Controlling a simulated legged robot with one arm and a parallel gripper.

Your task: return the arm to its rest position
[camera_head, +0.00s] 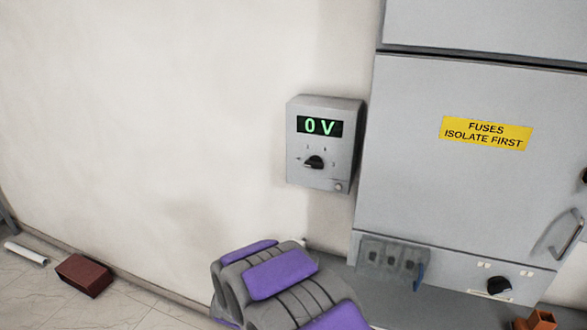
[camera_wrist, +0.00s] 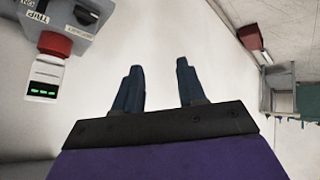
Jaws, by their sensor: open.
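My gripper (camera_wrist: 160,88) shows in the wrist view with its two dark blue fingers apart and nothing between them. Pale wall lies behind the fingers. In the head view, part of my grey arm with purple pads (camera_head: 280,275) rises from the bottom centre, in front of the wall. The gripper's fingers cannot be made out there.
A grey box reading 0 V (camera_head: 323,143) hangs on the wall beside a grey cabinet (camera_head: 450,190) with a yellow fuses label. The wrist view shows a red knob (camera_wrist: 55,44) near a white device (camera_wrist: 44,77). A brick-red block (camera_head: 84,275) lies on the floor.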

